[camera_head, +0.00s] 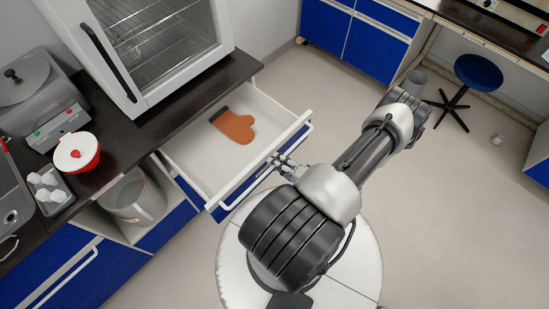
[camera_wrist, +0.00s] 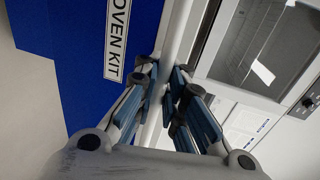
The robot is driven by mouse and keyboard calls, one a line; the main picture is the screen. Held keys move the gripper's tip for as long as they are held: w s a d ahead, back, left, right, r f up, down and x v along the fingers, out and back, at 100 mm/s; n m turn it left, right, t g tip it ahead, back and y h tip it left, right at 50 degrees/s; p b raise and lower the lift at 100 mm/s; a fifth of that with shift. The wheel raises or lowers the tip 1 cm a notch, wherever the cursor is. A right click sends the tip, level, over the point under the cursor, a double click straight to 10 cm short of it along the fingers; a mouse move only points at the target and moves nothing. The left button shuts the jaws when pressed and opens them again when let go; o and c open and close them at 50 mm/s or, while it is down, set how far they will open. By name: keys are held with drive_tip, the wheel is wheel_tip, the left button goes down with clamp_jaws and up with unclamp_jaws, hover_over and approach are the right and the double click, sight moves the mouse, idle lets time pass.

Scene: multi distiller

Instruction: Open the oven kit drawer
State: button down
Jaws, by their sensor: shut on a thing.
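The oven kit drawer (camera_head: 190,153) stands pulled out below the dark counter in the head view. An orange oven mitt (camera_head: 234,127) with a dark cuff lies inside it. In the wrist view the blue drawer front (camera_wrist: 80,60) carries an "OVEN KIT" label (camera_wrist: 118,40). The white bar handle (camera_wrist: 176,35) runs between the fingers of my gripper (camera_wrist: 166,82). In the head view my gripper (camera_head: 283,162) is at the drawer's front edge, shut on the handle. Part of the handle is hidden behind my arm there.
A white oven (camera_head: 150,45) stands on the dark counter (camera_head: 140,140) above the drawer. A red and white container (camera_head: 76,153) is on the counter, left. A grey pot (camera_head: 132,197) sits in the open shelf below. A blue stool (camera_head: 478,72) stands far right; the floor between is clear.

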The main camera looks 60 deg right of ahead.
drive_tip(key=shift+s+d+r, duration=0.1)
drive_tip(key=shift+r, duration=0.05)
drive_tip(key=c, duration=1.7)
unclamp_jaws()
